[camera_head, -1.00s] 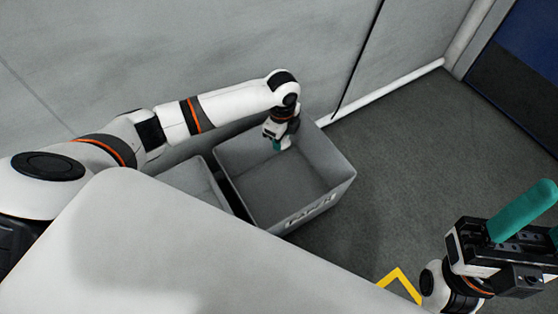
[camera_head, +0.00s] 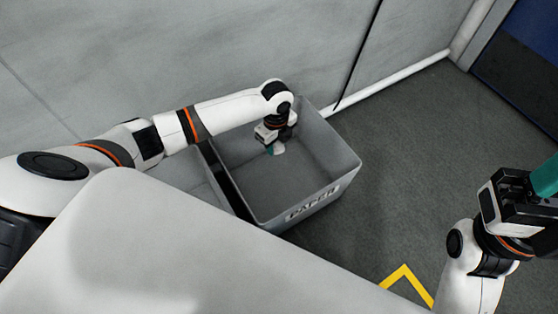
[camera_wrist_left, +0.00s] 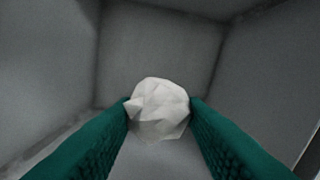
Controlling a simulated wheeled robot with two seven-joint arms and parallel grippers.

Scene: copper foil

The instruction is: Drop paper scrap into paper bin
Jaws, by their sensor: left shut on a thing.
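The paper scrap (camera_wrist_left: 158,109) is a crumpled white ball held between the two green fingers of my left gripper (camera_wrist_left: 160,118) in the left wrist view. In the head view the scrap (camera_head: 279,147) shows as a small pale bit at the tip of my left gripper (camera_head: 270,150). That gripper points down inside the grey paper bin (camera_head: 345,178), near its back left, with the bin floor below. The bin's front reads "PAPER". My right gripper (camera_head: 540,180) is at the right edge, partly cut off, so its jaw opening does not show.
A second grey bin (camera_head: 185,172) stands left of the paper bin, partly hidden by my body. A grey wall (camera_head: 230,50) runs behind the bins. Dark floor (camera_head: 410,150) with a yellow mark (camera_head: 405,272) is clear to the right.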

